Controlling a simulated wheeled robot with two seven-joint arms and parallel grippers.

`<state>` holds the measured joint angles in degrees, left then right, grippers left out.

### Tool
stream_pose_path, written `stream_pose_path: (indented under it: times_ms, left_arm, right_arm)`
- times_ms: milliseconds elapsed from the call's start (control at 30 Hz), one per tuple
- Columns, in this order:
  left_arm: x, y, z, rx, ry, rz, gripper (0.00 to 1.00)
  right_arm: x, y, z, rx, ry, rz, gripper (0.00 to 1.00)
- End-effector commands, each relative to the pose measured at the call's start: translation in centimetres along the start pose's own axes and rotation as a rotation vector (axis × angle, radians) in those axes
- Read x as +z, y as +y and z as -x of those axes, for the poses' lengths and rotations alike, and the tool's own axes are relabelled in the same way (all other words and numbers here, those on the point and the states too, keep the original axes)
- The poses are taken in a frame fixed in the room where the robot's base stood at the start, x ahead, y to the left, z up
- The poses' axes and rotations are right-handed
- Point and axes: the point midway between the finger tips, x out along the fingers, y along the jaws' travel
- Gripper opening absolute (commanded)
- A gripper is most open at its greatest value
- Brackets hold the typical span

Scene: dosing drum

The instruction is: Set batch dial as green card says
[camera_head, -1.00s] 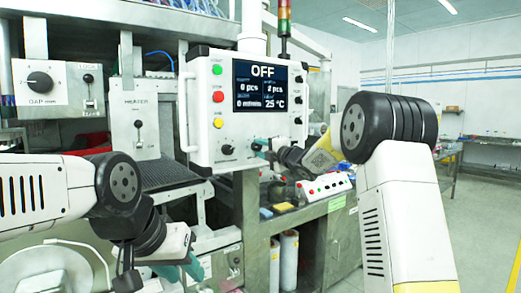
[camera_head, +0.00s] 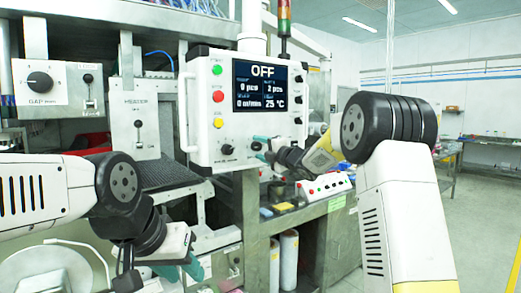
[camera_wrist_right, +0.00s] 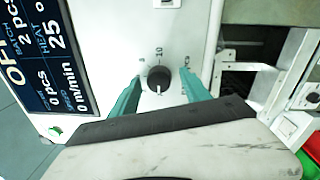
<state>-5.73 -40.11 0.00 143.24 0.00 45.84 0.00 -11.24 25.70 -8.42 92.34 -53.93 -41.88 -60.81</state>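A round black dial (camera_head: 256,146) sits low on the white control panel (camera_head: 200,135). The right wrist view shows this dial (camera_wrist_right: 158,78) with a white pointer line and a "10" mark beside it. My right gripper (camera_head: 266,152) is at the panel; its teal fingertips (camera_wrist_right: 161,78) stand either side of the dial with visible gaps. The panel screen (camera_wrist_right: 42,50) shows OFF and a batch reading of 2 pcs. My left gripper (camera_head: 182,268) hangs low at left with its teal fingers apart, empty. A small pale green card (camera_head: 338,203) is on the bench edge; its writing is unreadable.
A second dial (camera_head: 227,149) sits left on the panel. Green, red and yellow buttons (camera_head: 218,96) line its left side. A gap switch box (camera_head: 40,84) and heater box (camera_head: 139,113) stand at left. A button box (camera_head: 324,187) rests on the bench. Floor at right is clear.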

Motion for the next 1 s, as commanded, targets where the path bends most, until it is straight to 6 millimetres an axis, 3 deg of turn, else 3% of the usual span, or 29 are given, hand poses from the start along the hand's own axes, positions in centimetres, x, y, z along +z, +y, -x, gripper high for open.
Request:
stream_pose_path:
  times_ms: [233,633,1000]
  left_arm:
    - [0.0,0.0,0.0,0.000,0.000,0.000,0.36]
    - [0.0,0.0,0.0,0.000,0.000,0.000,0.36]
    - [0.0,0.0,0.0,0.000,0.000,0.000,0.36]
  right_arm:
    - [0.1,0.0,1.0,-0.001,-0.002,-0.001,0.55]
    - [0.0,0.0,7.1,0.000,-0.001,-0.001,0.55]
    - [0.0,0.0,7.8,0.000,0.000,0.000,0.55]
